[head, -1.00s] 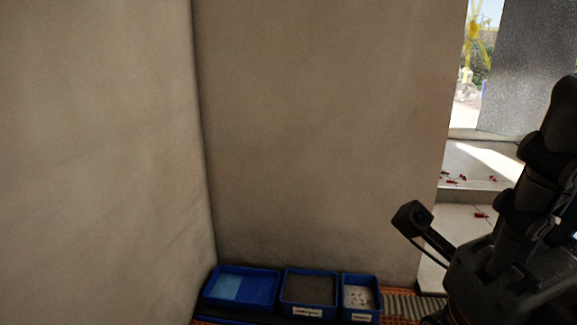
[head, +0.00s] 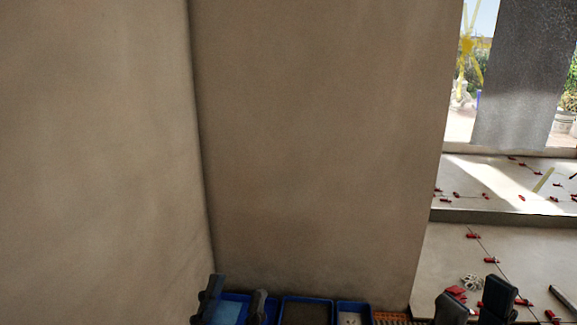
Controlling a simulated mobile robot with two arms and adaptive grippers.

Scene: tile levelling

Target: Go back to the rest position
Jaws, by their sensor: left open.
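My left gripper (head: 234,295) shows at the bottom edge of the head view, left of the middle. Its two dark fingers stand apart over the left blue tray, with nothing seen between them. My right gripper (head: 474,297) shows at the bottom right, in front of the tiled floor. Its two dark finger parts are also apart, and nothing is seen held between them. The lower parts of both grippers and both arms are cut off by the frame.
Blue trays stand along the wall foot: left (head: 244,297), middle (head: 283,303) and right (head: 339,305). An orange grating (head: 390,317) lies beside them. Red clips (head: 491,260) dot the tiled floor (head: 440,265), below a step (head: 500,217). Plain walls (head: 320,140) fill the left and middle.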

